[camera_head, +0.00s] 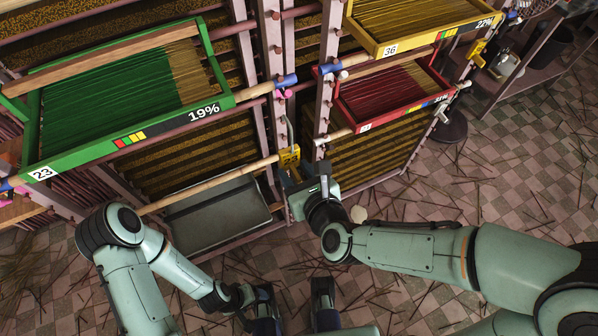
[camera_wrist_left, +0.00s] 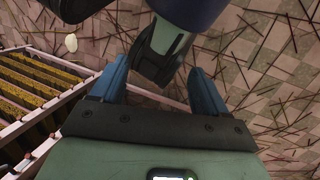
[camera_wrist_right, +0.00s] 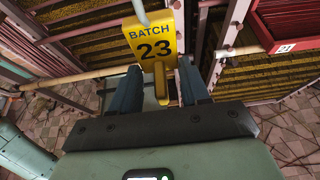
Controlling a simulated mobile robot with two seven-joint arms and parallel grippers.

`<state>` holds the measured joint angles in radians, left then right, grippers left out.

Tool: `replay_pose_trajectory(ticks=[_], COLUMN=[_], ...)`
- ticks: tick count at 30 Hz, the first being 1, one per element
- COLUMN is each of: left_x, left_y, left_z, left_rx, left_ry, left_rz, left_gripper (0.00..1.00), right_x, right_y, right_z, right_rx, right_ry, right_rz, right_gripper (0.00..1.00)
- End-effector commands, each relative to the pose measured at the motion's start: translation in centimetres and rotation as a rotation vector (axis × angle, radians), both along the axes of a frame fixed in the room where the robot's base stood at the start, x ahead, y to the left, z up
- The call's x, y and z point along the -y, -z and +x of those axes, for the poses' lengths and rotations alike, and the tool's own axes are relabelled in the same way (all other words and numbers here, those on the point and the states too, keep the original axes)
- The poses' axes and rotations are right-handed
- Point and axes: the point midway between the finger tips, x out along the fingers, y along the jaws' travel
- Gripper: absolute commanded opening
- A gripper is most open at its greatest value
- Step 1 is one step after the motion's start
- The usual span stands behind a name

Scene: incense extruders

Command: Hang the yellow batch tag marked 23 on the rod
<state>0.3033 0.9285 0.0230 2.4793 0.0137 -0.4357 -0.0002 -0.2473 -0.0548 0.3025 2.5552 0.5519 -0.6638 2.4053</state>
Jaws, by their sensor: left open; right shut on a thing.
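The yellow batch tag marked 23 (camera_wrist_right: 153,43) shows face-on in the right wrist view, with a grey hook (camera_wrist_right: 140,12) above it. In the head view the tag (camera_head: 290,155) is small and edge-lit, beside the free end of a light wooden rod (camera_head: 215,186). My right gripper (camera_wrist_right: 160,90) is shut on the tag's lower handle, below the rod's level. The rod (camera_wrist_right: 82,78) passes to the tag's left in the right wrist view; I cannot tell whether the hook is over it. My left gripper (camera_wrist_left: 158,75) is open and empty.
A green tray (camera_head: 226,97) marked 23 and 19% stands at left. A red tray (camera_head: 341,113) and a yellow tray (camera_head: 362,38) marked 36 are at right. A grey metal tray (camera_head: 262,213) lies under the rod. Thin sticks litter the checkered floor (camera_head: 480,190).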

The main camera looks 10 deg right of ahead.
Motion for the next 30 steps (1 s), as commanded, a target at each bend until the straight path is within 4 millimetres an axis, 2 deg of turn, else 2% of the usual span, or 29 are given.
replay_pose_trajectory(ticks=[4, 13, 30], left_x=[0.3, 0.3, 0.3], left_y=[-1.0, -2.2, -3.7], left_z=[-0.8, -1.3, -1.9], left_rx=[-0.023, -0.041, -0.068], left_ry=[0.009, 0.013, 0.018], left_rz=[-0.010, -0.011, -0.017], left_gripper=[0.75, 0.75, 0.75], right_x=[-0.2, -1.0, -2.5], right_y=[-0.1, -0.1, -0.1], right_z=[0.5, 2.8, 7.2], right_rx=[-0.001, 0.000, 0.000], right_ry=[-0.003, -0.003, -0.004], right_rz=[0.003, 0.004, 0.004], right_gripper=[0.15, 0.15, 0.15])
